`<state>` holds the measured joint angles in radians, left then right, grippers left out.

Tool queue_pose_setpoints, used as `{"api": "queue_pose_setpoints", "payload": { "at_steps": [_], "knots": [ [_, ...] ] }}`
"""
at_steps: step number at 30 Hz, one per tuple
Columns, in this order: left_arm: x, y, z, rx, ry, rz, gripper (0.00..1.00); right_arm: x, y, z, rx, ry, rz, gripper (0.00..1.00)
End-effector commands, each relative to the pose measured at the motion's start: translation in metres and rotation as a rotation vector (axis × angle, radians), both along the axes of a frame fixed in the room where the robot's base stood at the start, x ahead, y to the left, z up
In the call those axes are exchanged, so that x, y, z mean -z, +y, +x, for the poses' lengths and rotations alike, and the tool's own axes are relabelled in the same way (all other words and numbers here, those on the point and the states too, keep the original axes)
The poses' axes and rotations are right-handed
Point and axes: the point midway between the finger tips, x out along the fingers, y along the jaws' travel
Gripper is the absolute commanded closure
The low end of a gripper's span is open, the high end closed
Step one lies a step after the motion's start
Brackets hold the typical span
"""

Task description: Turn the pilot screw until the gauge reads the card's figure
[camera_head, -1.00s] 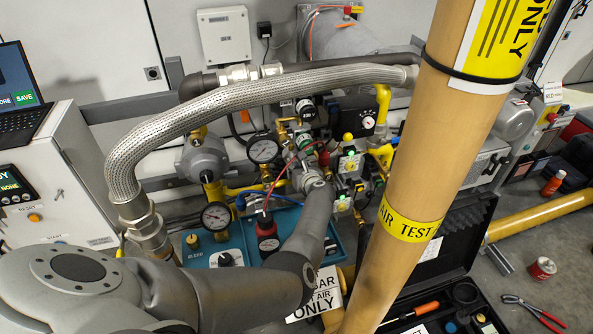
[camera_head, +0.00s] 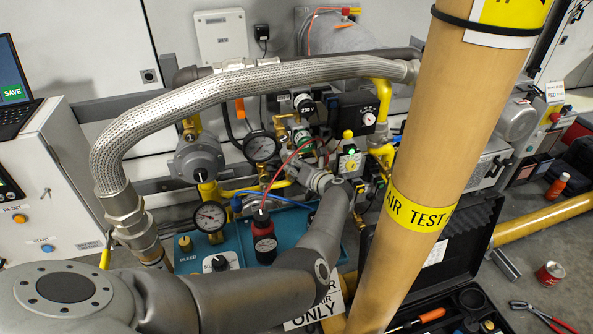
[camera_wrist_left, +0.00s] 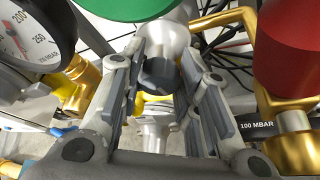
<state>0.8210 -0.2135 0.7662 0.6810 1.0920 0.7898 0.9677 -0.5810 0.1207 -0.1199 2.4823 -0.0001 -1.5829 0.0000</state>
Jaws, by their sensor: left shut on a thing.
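My left arm reaches from the lower left to the valve assembly in the head view, and its gripper (camera_head: 318,180) is there, partly hidden by its wrist. In the left wrist view, the fingers of the left gripper (camera_wrist_left: 163,85) are closed around a dark grey knob-like part (camera_wrist_left: 157,74); I cannot tell whether it is the pilot screw. A second gauge (camera_head: 210,216) is lower left. A gauge marked 200 and 250 (camera_wrist_left: 32,30) is cut off in the wrist view, its reading unclear. A "100 MBAR" label (camera_wrist_left: 262,127) is at right.
A braided hose (camera_head: 250,88) arches over the assembly. A thick tan pipe (camera_head: 420,160) stands right of my arm. A teal test panel (camera_head: 182,262) is below the gauges. An open black case (camera_head: 452,243) lies on the right. In the wrist view, green and red parts (camera_wrist_left: 292,45) crowd the gripper.

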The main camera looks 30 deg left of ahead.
Motion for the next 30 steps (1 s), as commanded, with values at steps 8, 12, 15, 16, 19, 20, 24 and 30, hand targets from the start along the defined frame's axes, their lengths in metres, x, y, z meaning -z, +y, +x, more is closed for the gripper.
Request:
{"api": "queue_pose_setpoints", "payload": {
  "at_steps": [8, 12, 15, 16, 19, 20, 24, 30],
  "knots": [
    [0.0004, -0.0006, 0.0006, 0.001, 0.033, 0.029, 0.94, 0.0064, 0.0001, 0.0003, 0.0, -0.001, 0.0, 1.0],
    [0.0001, -0.0007, 0.0006, 0.002, 0.038, 0.033, 0.94, 0.0067, 0.0001, 0.0003, 0.0, -0.001, 0.0, 1.0],
    [-0.0001, -0.0007, 0.0006, 0.002, 0.038, 0.033, 0.94, 0.0067, 0.0001, 0.0002, 0.0, 0.0, 0.0, 1.0],
    [-0.0001, -0.0007, 0.0006, 0.002, 0.038, 0.033, 0.94, 0.0067, 0.0002, 0.0002, 0.0, 0.0, 0.0, 1.0],
    [-0.0001, -0.0007, 0.0006, 0.001, 0.037, 0.032, 0.94, 0.0067, 0.0002, 0.0002, 0.0, 0.0, 0.0, 1.0],
    [-0.0001, -0.0007, 0.0006, 0.001, 0.037, 0.032, 0.94, 0.0067, 0.0002, 0.0002, 0.0, 0.0, 0.0, 1.0],
    [-0.0001, -0.0007, 0.0006, 0.001, 0.037, 0.032, 0.59, 0.0068, 0.0002, 0.0003, 0.0, -0.001, 0.0, 1.0],
    [-0.0001, -0.0006, 0.0005, 0.001, 0.037, 0.032, 0.47, 0.0068, 0.0002, 0.0003, 0.0, -0.001, 0.0, 1.0]
  ]
}}
